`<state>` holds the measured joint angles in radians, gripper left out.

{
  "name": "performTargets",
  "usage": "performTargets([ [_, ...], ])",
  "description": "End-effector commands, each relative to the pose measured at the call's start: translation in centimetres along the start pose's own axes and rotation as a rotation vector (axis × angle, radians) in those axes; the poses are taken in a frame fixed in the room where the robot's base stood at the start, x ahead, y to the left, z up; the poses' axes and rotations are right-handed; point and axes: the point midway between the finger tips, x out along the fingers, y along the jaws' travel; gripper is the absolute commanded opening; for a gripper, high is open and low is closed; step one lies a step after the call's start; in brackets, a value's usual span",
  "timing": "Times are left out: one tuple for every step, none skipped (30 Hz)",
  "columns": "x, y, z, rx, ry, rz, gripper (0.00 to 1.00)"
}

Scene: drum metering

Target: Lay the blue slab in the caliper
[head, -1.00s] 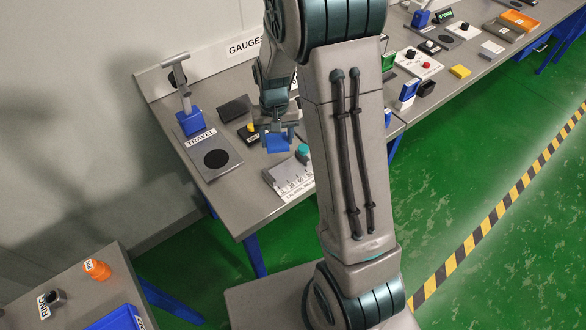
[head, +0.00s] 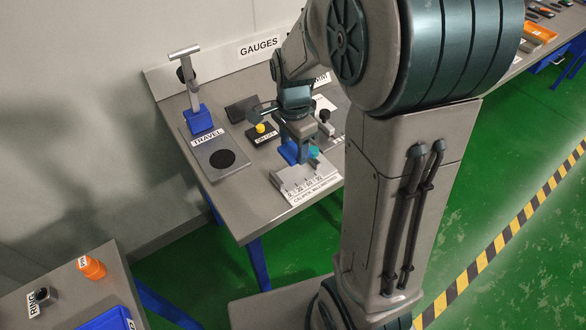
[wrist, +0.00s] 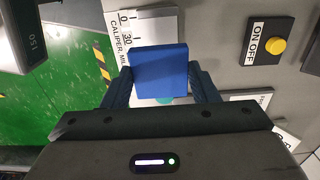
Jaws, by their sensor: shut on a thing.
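My gripper (wrist: 160,75) is shut on the blue slab (wrist: 158,66), with one dark finger on each side of it in the wrist view. In the head view my gripper (head: 298,142) and the blue slab (head: 288,152) are over the back edge of the caliper (head: 297,184). The caliper is a light grey block with a numbered scale and a teal knob (head: 314,152). In the wrist view the slab covers much of the caliper (wrist: 155,27), and the teal shows just below the slab. I cannot tell whether slab and caliper touch.
The TRAVEL gauge (head: 200,120) with its upright stand is left of the caliper. An ON/OFF box with a yellow button (head: 261,128) sits behind. The bench's front edge is close to the caliper. My arm hides the right side.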

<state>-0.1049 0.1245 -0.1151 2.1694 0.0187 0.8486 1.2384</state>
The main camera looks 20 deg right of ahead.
Motion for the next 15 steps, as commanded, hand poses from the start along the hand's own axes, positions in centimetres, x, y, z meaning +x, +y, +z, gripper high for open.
performTargets([
  [1.1, 0.1, 0.0, 0.000, -0.001, 0.006, 0.31],
  [1.6, 0.1, 0.0, 0.000, -0.001, 0.005, 0.31],
  [2.3, 0.1, 0.0, 0.000, -0.001, 0.005, 0.31],
  [2.6, 0.0, 0.0, -0.001, 0.000, 0.003, 0.31],
  [3.0, 0.0, 0.0, -0.001, 0.000, 0.003, 0.31],
  [3.3, 0.0, 0.0, -0.002, 0.000, 0.002, 0.31],
  [3.5, 0.0, 0.0, -0.002, 0.000, 0.001, 0.31],
  [3.8, 0.0, 0.0, -0.002, 0.000, 0.002, 0.31],
  [4.3, 0.0, 0.0, -0.002, -0.001, 0.003, 0.31],
  [4.7, 0.0, 0.0, -0.002, -0.001, 0.003, 0.31],
  [5.2, 0.1, 0.0, -0.002, -0.001, 0.005, 0.31],
  [5.8, 0.0, 0.0, -0.003, -0.001, 0.003, 0.31],
  [6.2, 0.0, 0.0, -0.003, -0.001, 0.004, 0.31],
  [6.5, 0.0, 0.0, -0.003, -0.001, 0.003, 0.31],
  [6.9, 0.0, 0.0, -0.003, -0.001, 0.003, 0.31],
])
